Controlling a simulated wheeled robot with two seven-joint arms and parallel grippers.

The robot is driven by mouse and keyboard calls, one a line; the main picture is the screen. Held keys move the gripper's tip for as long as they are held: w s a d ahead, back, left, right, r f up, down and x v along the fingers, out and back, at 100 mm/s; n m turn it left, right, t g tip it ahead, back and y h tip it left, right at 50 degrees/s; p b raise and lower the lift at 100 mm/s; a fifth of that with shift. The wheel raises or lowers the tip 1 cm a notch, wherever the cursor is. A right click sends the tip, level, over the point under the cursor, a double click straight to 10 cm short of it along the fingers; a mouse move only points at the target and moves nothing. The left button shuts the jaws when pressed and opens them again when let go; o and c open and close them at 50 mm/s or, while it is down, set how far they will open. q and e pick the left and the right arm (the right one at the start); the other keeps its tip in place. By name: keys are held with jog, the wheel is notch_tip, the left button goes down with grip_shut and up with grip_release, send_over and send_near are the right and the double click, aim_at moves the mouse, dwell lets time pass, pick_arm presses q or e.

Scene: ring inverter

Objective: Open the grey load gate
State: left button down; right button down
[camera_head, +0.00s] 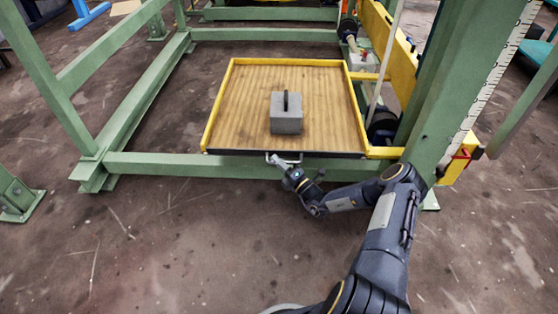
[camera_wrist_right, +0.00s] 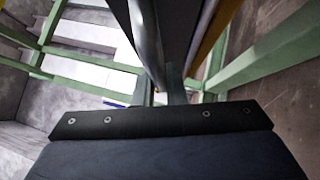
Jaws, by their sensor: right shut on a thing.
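The grey load gate (camera_head: 335,155) shows in the head view as a narrow dark strip along the front edge of a wooden platform (camera_head: 235,105) with yellow side rails. It looks upright and runs across the platform's front between the rails. A small pale handle (camera_head: 270,156) sticks out from the middle of the gate. My right gripper (camera_head: 277,160) is shut on this handle, its arm reaching in from the lower right. In the right wrist view close dark parts fill the middle, and the grip itself is hard to make out. My left gripper is not in view.
A grey block (camera_head: 286,121) with a dark handle on top stands on the platform. A green frame beam (camera_head: 160,166) runs low under the gate, and a thick green post (camera_head: 450,90) stands close to my right arm. The floor (camera_head: 160,250) in front is clear.

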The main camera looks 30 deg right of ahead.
jog(key=shift+w+d+f+n+t+y+b, duration=0.15)
jog(key=shift+f+n+t+y+b, duration=0.45)
jog(key=shift+f+n+y+b, duration=0.75)
jog(key=shift+w+d+f+n+t+y+b, duration=0.1)
jog(key=shift+f+n+t+y+b, duration=0.65)
jog(key=shift+f+n+b, duration=0.95)
jog(key=shift+r+n+y, duration=0.3)
jog(key=shift+n+y, duration=0.1)
jog(key=shift+n, duration=0.15)
jog(key=c, duration=1.8)
grip_release()
jog(key=shift+o, duration=0.2)
jog(key=v, duration=0.8)
jog(key=shift+p, duration=0.45)
